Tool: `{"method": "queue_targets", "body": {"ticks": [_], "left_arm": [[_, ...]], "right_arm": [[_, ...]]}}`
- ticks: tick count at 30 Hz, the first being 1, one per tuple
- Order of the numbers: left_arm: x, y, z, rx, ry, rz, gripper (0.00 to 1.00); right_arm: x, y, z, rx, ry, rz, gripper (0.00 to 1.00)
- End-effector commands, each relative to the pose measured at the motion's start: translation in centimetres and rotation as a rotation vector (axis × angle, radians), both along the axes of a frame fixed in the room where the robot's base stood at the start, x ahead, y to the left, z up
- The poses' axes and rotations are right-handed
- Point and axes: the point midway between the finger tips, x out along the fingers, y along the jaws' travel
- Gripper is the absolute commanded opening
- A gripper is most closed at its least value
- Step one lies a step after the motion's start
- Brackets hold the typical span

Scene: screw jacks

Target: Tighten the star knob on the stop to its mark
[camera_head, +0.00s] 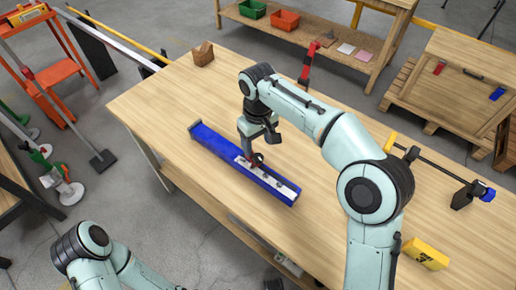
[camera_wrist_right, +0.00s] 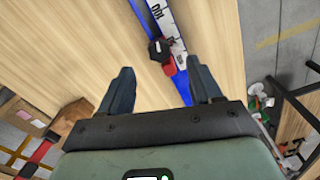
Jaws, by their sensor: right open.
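A long blue rail (camera_head: 222,149) lies across the workbench, with a white scale strip (camera_head: 285,188) on its right part. The red stop (camera_wrist_right: 168,68) sits on the rail with a black star knob (camera_wrist_right: 159,47) on it. In the head view the knob (camera_head: 258,157) is small and partly hidden by my gripper. My right gripper (camera_head: 256,146) is over the rail close to the stop. In the wrist view its fingers (camera_wrist_right: 160,82) are wide apart and empty, with the knob ahead of them. The mark cannot be made out. My left gripper is out of view; part of my left arm shows at lower left.
The wooden workbench (camera_head: 150,103) is mostly clear around the rail. A wooden block (camera_head: 203,54) stands at the back left, and a red tool (camera_head: 308,62) at the back edge.

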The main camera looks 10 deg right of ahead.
Motion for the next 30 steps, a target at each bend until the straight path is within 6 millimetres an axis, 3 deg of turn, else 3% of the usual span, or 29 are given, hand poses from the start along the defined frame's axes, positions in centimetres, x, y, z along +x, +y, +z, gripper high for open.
{"method": "queue_targets", "body": {"ticks": [1, 6, 12, 30], "left_arm": [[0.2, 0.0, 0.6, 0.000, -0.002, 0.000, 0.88], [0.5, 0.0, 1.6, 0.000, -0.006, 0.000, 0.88], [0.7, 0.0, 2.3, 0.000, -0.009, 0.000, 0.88], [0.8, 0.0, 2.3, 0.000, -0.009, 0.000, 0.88]], "right_arm": [[0.1, 0.1, 1.6, 0.001, -0.005, 0.000, 0.64], [0.1, 0.0, 5.1, 0.001, -0.005, 0.000, 0.64], [0.0, 0.0, 7.3, 0.000, -0.002, -0.001, 0.64], [0.0, 0.0, 7.6, 0.000, 0.000, -0.001, 0.63]]}}
